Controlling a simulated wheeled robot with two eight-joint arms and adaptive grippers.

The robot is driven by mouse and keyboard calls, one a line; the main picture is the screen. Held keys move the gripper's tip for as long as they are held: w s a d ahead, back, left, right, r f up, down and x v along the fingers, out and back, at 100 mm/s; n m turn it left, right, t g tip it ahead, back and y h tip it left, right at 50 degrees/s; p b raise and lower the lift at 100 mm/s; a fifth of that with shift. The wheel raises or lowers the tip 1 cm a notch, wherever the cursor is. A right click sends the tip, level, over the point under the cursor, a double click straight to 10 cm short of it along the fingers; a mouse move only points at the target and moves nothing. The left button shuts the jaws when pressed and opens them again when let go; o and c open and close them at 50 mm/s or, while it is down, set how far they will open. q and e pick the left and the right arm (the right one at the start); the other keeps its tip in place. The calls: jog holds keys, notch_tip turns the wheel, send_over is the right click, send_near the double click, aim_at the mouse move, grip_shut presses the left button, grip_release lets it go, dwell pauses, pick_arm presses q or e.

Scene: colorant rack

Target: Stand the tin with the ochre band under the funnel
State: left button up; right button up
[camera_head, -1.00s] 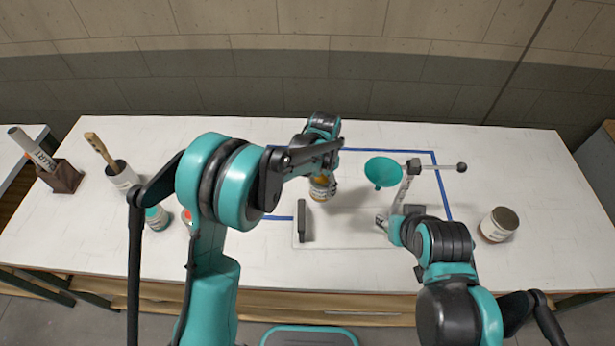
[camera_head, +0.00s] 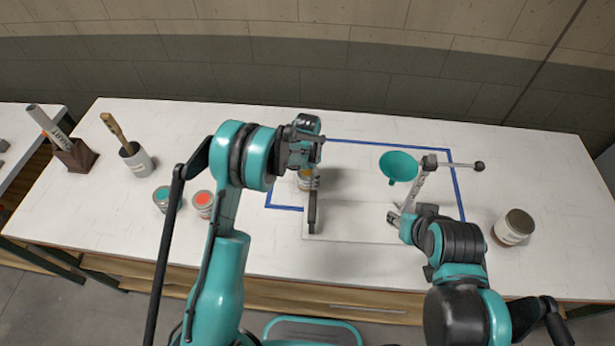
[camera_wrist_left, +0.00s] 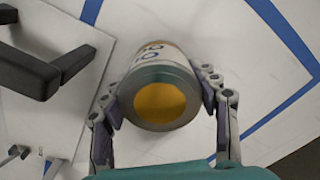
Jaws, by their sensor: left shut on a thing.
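The tin with ochre (camera_head: 305,183) is partly hidden behind my left gripper in the head view. In the left wrist view the tin (camera_wrist_left: 160,98) shows its round ochre top and part of a white label. My left gripper (camera_head: 314,180) is shut on it, with a finger on each side. I cannot tell whether the tin touches the table. The teal funnel (camera_head: 398,166) hangs from a stand to the right of the tin, apart from it. My right gripper (camera_head: 394,217) is low by the stand's foot; its fingers are too small to read.
Blue tape (camera_head: 380,146) outlines the area. Teal (camera_head: 162,197) and red-orange (camera_head: 203,202) tins stand left, a brush pot (camera_head: 138,163) behind. An open tin (camera_head: 514,227) stands right.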

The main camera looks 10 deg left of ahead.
pick_arm(q)
jog(key=shift+f, duration=0.15)
jog(key=o, duration=1.3)
jog(key=shift+c, duration=0.2)
